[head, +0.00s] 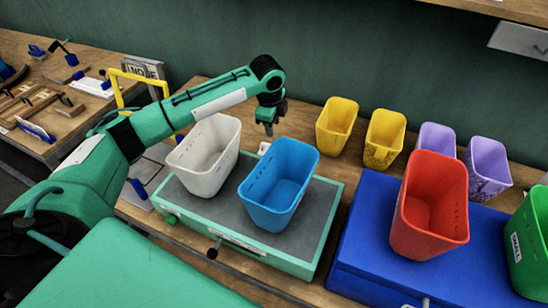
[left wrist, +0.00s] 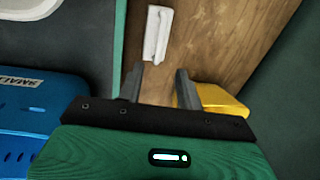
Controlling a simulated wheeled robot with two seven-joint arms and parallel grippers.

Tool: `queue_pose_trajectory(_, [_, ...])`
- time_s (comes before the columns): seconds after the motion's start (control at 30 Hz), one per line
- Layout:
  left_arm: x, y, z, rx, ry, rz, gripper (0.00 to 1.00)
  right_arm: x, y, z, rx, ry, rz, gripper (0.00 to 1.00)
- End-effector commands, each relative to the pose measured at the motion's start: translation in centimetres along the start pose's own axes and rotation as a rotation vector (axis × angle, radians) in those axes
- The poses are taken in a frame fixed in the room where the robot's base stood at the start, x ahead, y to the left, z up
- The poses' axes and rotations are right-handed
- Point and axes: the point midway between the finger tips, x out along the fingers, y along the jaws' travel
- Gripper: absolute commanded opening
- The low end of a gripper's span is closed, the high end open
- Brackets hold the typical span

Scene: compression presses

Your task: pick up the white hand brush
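The white hand brush (left wrist: 157,33) lies on the wooden table in the left wrist view, ahead of my left gripper's fingers and apart from them. In the head view only a small white piece of it (head: 263,148) shows, behind the blue bin and by the gripper. My left gripper (head: 269,128) points down above the table there. In the left wrist view its two fingers (left wrist: 160,85) stand apart with bare wood between them, so it is open and empty. My right gripper is not in view.
A white bin (head: 205,157) and a blue bin (head: 280,185) stand on the green-edged press (head: 318,220) in front of the brush. Two yellow bins (head: 337,125) stand to its right. A red bin (head: 430,205) stands on a blue box (head: 370,245). The dark wall is close behind.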

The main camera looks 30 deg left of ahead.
Motion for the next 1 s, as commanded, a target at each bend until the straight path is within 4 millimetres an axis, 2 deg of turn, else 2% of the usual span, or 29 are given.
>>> queue_pose_trajectory(0.1, [2.3,0.1,0.0,0.0,0.0,0.003,0.36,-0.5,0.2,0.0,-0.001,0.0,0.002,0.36])
queue_pose_trajectory(0.2, [3.7,0.0,0.0,0.0,0.0,0.001,0.36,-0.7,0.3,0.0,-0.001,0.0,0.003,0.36])
queue_pose_trajectory(0.47, [5.7,0.0,0.0,0.0,0.0,0.002,0.36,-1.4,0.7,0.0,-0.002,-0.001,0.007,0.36])
queue_pose_trajectory(0.7, [9.2,0.1,0.1,0.0,0.0,0.0,0.36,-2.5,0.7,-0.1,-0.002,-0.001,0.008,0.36])
queue_pose_trajectory(0.83, [10.0,0.1,0.1,0.001,0.0,-0.001,0.36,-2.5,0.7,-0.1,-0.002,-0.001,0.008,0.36])
queue_pose_trajectory(1.0, [10.0,0.1,0.1,0.001,0.0,-0.001,0.36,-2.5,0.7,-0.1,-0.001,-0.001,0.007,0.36])
